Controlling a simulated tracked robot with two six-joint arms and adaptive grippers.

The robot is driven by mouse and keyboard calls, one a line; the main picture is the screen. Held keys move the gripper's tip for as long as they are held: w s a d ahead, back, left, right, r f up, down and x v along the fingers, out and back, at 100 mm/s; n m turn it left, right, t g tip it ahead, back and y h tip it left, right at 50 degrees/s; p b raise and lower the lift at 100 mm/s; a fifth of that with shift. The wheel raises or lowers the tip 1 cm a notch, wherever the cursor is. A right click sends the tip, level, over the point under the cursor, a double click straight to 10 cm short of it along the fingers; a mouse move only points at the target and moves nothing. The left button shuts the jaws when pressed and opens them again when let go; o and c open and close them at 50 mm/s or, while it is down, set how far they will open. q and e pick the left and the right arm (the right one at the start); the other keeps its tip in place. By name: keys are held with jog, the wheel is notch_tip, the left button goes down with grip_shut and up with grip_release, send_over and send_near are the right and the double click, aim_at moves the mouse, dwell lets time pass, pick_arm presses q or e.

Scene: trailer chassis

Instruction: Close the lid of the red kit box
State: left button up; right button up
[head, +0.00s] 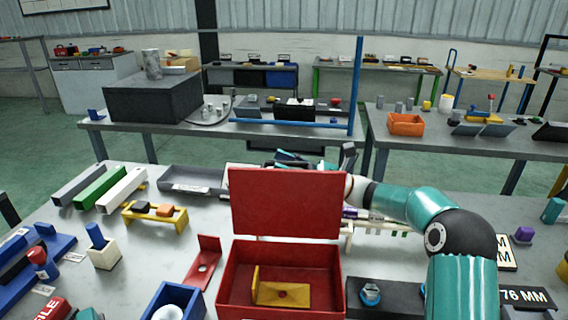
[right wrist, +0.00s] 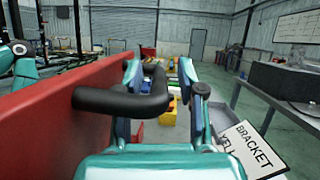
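The red kit box (head: 232,288) stands open at the front middle of the bench in the head view. Its red lid (head: 286,203) stands about upright at the box's back edge. A yellow bracket (head: 282,293) lies inside. My right arm reaches around behind the lid, and my right gripper (head: 318,160) is partly hidden by it. In the right wrist view the gripper (right wrist: 164,78) has its fingers apart. The red lid (right wrist: 55,115) is to their left, and a black bar handle (right wrist: 120,98) extends from it between the fingers. Contact is unclear. My left gripper is not visible.
A red bracket (head: 203,262) and a blue bin (head: 172,299) are left of the box. A dark block with a bolt (head: 370,294) is right of it. A grey tray (head: 192,181) and a yellow rack (head: 154,216) stand farther left. A bracket label (right wrist: 250,150) lies beside the gripper.

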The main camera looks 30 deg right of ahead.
grip_shut()
jog(key=shift+a, duration=0.2)
dwell(0.3)
